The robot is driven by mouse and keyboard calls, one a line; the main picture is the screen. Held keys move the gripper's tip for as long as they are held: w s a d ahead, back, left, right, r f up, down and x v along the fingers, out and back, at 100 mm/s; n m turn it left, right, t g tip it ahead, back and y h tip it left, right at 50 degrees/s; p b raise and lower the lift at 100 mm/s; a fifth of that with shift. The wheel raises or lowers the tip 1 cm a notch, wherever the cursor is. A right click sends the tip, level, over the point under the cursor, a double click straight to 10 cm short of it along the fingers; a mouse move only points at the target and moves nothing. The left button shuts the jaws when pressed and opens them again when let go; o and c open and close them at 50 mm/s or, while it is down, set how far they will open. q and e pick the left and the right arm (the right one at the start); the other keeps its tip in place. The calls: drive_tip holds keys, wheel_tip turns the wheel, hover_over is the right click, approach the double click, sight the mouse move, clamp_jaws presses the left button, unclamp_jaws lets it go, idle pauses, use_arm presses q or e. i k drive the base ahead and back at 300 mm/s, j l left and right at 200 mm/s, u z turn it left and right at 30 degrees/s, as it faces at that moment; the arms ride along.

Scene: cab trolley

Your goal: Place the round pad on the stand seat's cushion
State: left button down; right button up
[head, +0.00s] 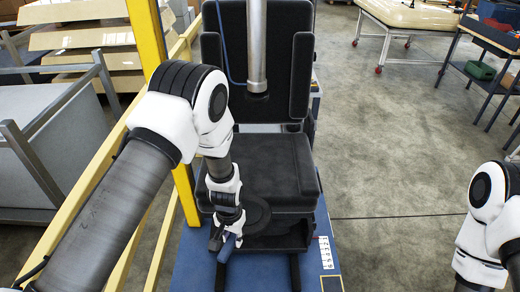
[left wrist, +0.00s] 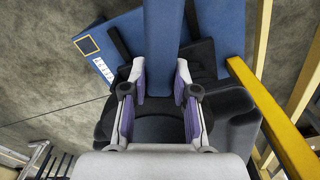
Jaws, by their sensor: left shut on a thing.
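The round pad (head: 258,213) is a dark disc with a blue handle (head: 228,249). In the head view it overlaps the front edge of the black seat cushion (head: 268,165); I cannot tell whether it touches. My left gripper (head: 226,238) is shut on the pad's blue handle, at the front left of the seat. In the left wrist view the handle (left wrist: 164,45) runs between the purple-lined fingers (left wrist: 160,100), with the dark disc (left wrist: 165,128) beyond them. The gripper hides the disc's left part. My right arm is at the right edge; its gripper is out of view.
The seat's backrest (head: 225,45) stands behind, with a grey metal post (head: 257,45) in front of it. A yellow post (head: 150,35) and rails are close on the left. The blue platform (head: 200,265) lies below. The floor at right is open.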

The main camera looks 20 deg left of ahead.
sight(249, 168)
drive_tip(key=i+j, duration=0.2)
drive_tip(key=i, duration=0.3)
drive_tip(key=i+j, duration=0.2)
drive_tip(key=i, duration=0.3)
